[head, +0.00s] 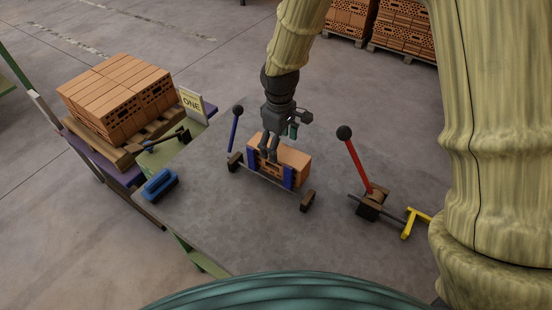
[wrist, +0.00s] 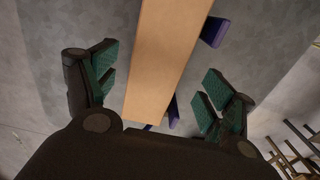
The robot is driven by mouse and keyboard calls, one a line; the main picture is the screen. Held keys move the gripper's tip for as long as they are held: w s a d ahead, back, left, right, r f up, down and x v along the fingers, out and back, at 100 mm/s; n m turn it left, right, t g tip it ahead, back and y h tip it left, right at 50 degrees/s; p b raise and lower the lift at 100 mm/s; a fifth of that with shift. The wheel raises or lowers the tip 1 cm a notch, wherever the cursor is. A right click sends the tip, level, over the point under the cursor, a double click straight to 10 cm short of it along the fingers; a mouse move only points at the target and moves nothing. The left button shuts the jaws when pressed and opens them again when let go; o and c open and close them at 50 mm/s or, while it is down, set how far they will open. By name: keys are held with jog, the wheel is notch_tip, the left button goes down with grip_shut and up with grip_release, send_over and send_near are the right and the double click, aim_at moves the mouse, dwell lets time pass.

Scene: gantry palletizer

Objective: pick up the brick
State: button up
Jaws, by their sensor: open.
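The brick (head: 291,160) is orange, with holes in its side, and sits on the grey table inside a clamp-like holder (head: 268,180) with blue uprights and a dark rail. My gripper (head: 270,150) is above the brick's left part, pointing down, and hides some of its top. In the wrist view the brick (wrist: 165,60) runs lengthwise between the open fingers of my gripper (wrist: 160,95), with a gap on each side. Blue parts of the holder (wrist: 213,32) show beside it. Whether the fingertips are below the brick's top is hard to tell.
A blue brush-like object (head: 160,185) lies left. A yellow bracket (head: 412,222) lies right. A pallet of bricks (head: 118,95) stands back left. The table's front middle is clear.

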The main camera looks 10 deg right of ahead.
aim_at(279, 152)
jog(key=shift+d+f, duration=0.1)
jog(key=shift+f, duration=1.45)
jog(key=shift+w+f+p, duration=0.15)
jog(key=shift+f+p, duration=0.35)
jog(key=shift+f, duration=0.8)
jog(key=shift+w+f+p, duration=0.15)
jog(key=shift+f+p, duration=0.35)
jog(key=shift+f, duration=0.75)
jog(key=c, duration=1.7)
grip_shut()
jog(key=shift+r, duration=0.2)
